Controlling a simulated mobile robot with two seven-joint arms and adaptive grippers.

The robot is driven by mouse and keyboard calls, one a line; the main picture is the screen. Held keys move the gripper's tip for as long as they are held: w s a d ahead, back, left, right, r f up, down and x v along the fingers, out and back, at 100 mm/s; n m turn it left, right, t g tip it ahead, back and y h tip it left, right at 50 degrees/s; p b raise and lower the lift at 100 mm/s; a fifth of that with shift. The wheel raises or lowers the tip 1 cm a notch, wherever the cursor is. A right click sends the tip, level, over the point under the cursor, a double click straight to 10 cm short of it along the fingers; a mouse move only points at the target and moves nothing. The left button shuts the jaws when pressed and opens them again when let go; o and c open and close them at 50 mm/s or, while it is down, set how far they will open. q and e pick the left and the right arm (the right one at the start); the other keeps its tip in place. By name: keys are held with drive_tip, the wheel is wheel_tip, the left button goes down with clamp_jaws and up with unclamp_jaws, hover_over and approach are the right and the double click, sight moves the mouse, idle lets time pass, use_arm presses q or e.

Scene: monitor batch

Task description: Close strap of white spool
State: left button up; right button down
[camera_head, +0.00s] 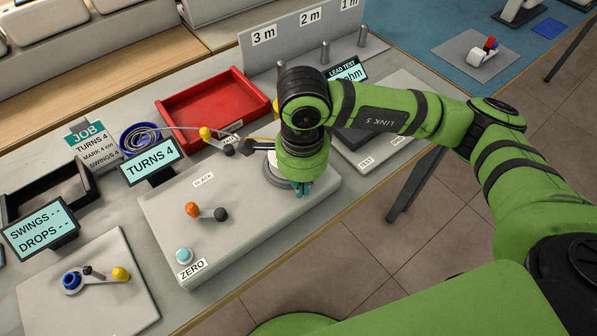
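My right arm reaches in from the right, and its gripper (302,188) points down over the right part of the grey box (245,218). Only small teal fingertips show below the green wrist, so its opening cannot be made out. A pale round thing (272,176), perhaps the white spool, shows beside the wrist and is mostly hidden by it. Its strap cannot be made out. A yellow-knobbed lever (205,133) with a dark end stands behind, near the wire. My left gripper is not in view.
A blue spool (137,140) with grey wire sits at the back left, beside a red tray (212,106). An orange-and-black lever (205,212) and a ZERO button (184,256) are on the box. Small displays, including TURNS 4 (151,162), stand nearby.

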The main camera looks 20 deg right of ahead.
drive_tip(key=shift+w, duration=0.15)
drive_tip(key=shift+r, duration=0.15)
wheel_tip(320, 180, up, 2)
drive_tip(key=shift+w+r+p, duration=0.1)
drive_tip(key=shift+p, duration=0.55)
wheel_tip(320, 180, up, 4)
drive_tip(key=shift+f+p, duration=0.25)
drive_tip(key=shift+p, duration=0.6)
drive_tip(key=shift+f, duration=0.1)
